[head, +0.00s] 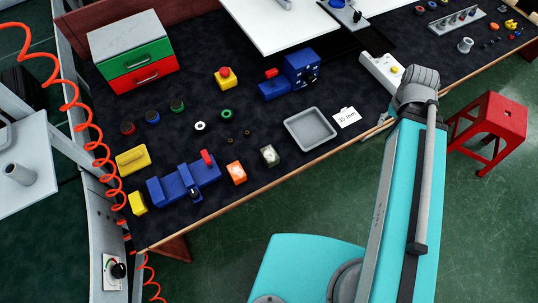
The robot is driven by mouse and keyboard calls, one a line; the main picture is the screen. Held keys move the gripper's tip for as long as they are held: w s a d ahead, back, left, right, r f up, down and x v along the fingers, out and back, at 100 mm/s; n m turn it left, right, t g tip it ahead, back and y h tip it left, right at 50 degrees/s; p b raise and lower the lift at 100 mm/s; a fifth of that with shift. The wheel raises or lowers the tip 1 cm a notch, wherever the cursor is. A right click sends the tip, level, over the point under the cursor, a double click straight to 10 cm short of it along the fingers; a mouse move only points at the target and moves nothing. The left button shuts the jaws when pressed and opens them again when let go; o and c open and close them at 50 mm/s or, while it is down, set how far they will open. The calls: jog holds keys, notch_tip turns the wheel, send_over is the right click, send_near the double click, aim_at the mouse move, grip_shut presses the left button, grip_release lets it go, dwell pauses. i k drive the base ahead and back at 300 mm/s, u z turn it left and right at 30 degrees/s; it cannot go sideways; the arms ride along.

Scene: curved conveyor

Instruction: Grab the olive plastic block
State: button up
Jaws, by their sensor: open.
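The olive plastic block (269,156) is a small dull grey-green block with a pale patch on its face. It sits on the dark tabletop near the front edge, between an orange block (236,173) on its left and a grey tray (310,129) on its right. Nothing covers it. My gripper is not in view. Only my teal arm shows, at the right, well apart from the block.
A blue vise-like fixture (184,183) and yellow blocks (132,160) lie to the left. Rings, a red-button box (225,77) and a blue device (300,69) stand behind. A red stool (489,130) is on the floor at right. Orange coiled hose hangs at left.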

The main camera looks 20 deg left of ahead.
aim_at(269, 154)
jog(key=k, duration=2.1)
jog(key=u, duration=1)
jog(key=i, duration=1)
